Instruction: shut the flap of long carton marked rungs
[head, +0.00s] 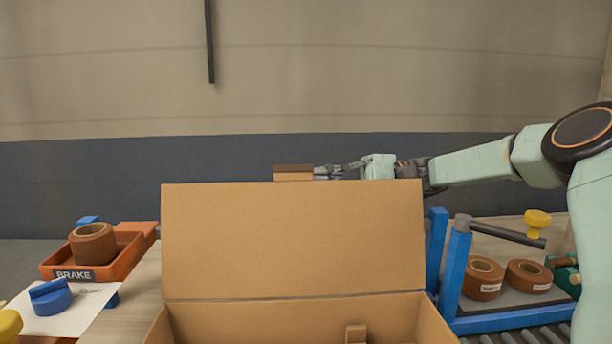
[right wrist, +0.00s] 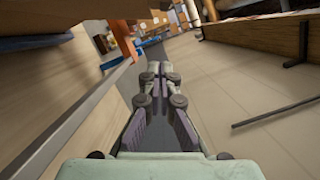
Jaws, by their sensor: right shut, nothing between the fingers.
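The long cardboard carton (head: 300,318) stands at the bottom middle of the head view, cut off by the lower edge. Its flap (head: 293,240) stands up, open, at the far side, and the carton's mouth is uncovered. A small piece of cardboard or wood (head: 356,333) shows inside. No rungs marking is visible. My right gripper (head: 322,172) is just above and apparently behind the flap's top edge, pointing left; I cannot tell whether it touches. In the right wrist view its fingers (right wrist: 160,70) are together and empty. My left gripper is not in view.
An orange tray marked BRAKE (head: 98,258) holds a brown roll (head: 93,243) at left, near a blue knob (head: 50,297). A blue frame (head: 453,268) stands right of the carton, with brown rolls (head: 483,278) beyond. A brown block (head: 293,173) shows above the flap.

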